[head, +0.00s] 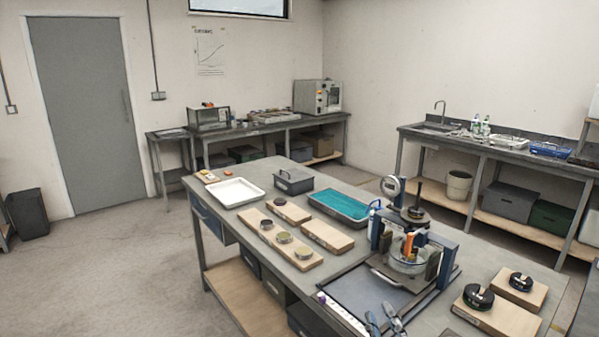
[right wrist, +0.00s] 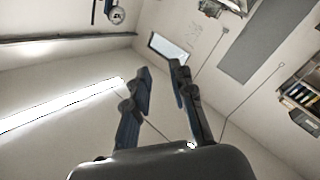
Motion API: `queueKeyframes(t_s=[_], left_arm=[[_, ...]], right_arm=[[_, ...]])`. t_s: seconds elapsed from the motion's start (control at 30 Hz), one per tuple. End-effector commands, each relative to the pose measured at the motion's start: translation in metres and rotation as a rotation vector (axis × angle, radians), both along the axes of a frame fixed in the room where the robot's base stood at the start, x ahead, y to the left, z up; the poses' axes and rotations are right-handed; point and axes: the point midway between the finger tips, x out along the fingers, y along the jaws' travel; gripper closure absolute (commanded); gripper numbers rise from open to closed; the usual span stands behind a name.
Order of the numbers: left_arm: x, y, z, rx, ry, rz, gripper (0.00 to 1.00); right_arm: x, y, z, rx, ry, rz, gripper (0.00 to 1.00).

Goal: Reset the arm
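A blue-framed lever apparatus (head: 431,240) stands on the near bench. It has a round dial gauge (head: 391,186), a dark stacked weight (head: 415,213), a clear round cell (head: 408,262) and an orange part (head: 409,245). I cannot tell which part is its lever arm or how it is set. My right gripper (head: 385,321) shows at the bottom edge of the head view, in front of the apparatus. In the right wrist view its two fingers (right wrist: 161,72) are apart with nothing between them, pointing toward the wall and window. My left gripper is not in view.

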Motion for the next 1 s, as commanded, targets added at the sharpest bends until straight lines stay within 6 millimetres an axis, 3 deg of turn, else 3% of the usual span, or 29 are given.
queueKeyframes(t_s=[0.03,0.1,0.2,0.3,0.5,0.73,1.0], left_arm=[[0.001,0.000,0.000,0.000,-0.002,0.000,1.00],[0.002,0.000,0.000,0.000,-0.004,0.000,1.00],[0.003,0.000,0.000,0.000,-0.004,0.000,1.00],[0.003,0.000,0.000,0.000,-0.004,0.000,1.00],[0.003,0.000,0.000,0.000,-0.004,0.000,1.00],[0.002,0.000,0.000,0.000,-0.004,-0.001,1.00],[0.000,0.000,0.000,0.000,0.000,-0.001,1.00]], right_arm=[[-0.015,-0.018,-0.034,0.070,0.139,-0.060,0.76],[-0.039,-0.037,-0.077,0.149,0.324,-0.134,0.76],[-0.082,-0.053,-0.130,0.238,0.567,-0.211,0.76],[-0.123,-0.059,-0.165,0.299,0.758,-0.260,0.76],[-0.195,-0.060,-0.206,0.372,1.044,-0.310,0.76],[-0.267,-0.054,-0.227,0.423,1.307,-0.335,0.76],[-0.248,-0.052,-0.303,0.412,1.327,-0.340,0.76]])
